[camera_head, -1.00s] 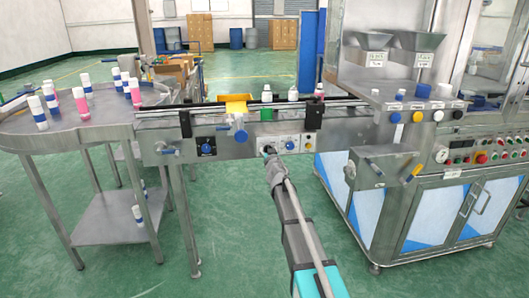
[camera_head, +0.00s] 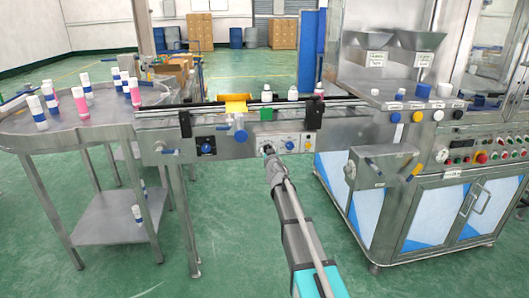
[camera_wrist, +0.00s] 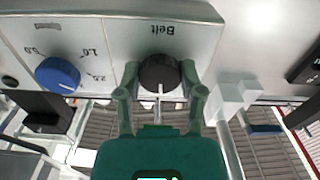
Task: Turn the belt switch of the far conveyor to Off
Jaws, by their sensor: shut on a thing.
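The belt switch (camera_wrist: 160,76) is a dark round knob with a white pointer line, under the upside-down label "Belt" in the wrist view. My gripper (camera_wrist: 160,98) has one finger on each side of the knob and is shut on it. In the head view my gripper (camera_head: 268,152) reaches the control panel (camera_head: 285,144) on the front of the conveyor (camera_head: 355,110). There the knob is mostly hidden by the gripper. The off and on marks are not readable.
A blue dial (camera_wrist: 57,75) with numbers sits beside the switch. Bottles (camera_head: 266,93) stand on the conveyor above. A round table (camera_head: 90,125) with several bottles is at left. A machine with hoppers (camera_head: 415,40) stands at right. Green floor is free in front.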

